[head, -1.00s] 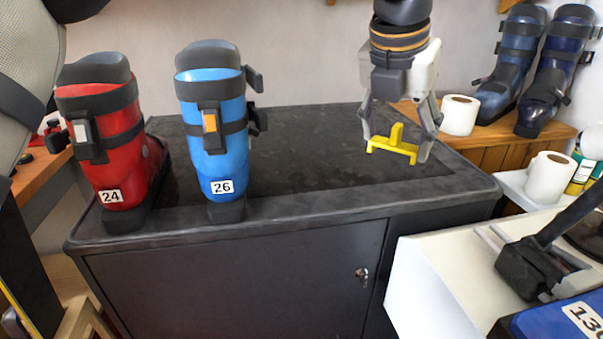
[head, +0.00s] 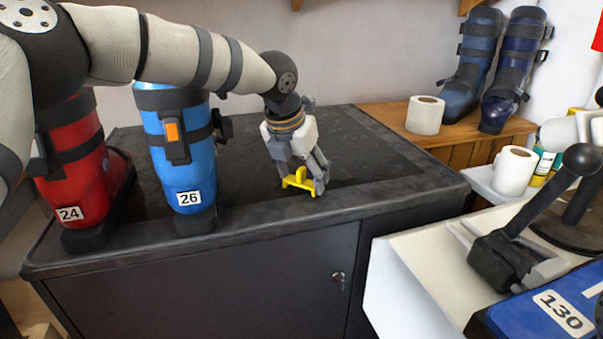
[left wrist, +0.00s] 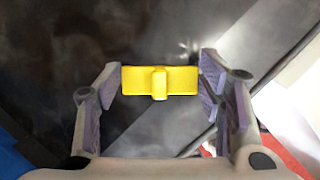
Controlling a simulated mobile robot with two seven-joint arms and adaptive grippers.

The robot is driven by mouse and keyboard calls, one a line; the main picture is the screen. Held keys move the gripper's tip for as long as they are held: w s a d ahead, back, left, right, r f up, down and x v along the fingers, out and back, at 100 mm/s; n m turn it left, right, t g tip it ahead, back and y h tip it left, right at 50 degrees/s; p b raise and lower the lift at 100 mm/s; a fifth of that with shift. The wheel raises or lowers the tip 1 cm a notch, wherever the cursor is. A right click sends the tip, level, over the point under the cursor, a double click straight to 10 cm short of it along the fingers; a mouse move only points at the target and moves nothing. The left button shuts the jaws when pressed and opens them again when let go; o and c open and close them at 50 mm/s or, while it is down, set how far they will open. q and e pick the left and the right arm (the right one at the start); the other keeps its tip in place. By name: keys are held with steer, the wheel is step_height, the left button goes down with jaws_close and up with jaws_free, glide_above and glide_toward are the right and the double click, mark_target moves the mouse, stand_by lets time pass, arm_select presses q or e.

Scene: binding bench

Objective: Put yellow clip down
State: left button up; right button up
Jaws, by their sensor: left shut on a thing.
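My left gripper (head: 304,178) reaches in from the left and is shut on the yellow clip (head: 298,181). The clip is a yellow bar with a short upright tab. It is near the front edge of the dark cabinet top (head: 345,170); whether it touches the surface I cannot tell. In the left wrist view the clip (left wrist: 137,80) spans between the two fingers (left wrist: 160,88), with the dark surface behind it. My right gripper is not in view.
A blue boot marked 26 (head: 178,150) and a red boot marked 24 (head: 75,175) stand at the cabinet's left. Paper rolls (head: 425,115) and dark blue boots (head: 470,65) are at the right back. A black-handled lever device (head: 505,255) stands at the front right. The cabinet top's middle is clear.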

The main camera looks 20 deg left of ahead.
arm_select(q)
steer(key=shift+f, duration=0.1)
steer(key=o, duration=1.1)
steer(key=p+v, duration=0.1)
steer(key=v, duration=1.1)
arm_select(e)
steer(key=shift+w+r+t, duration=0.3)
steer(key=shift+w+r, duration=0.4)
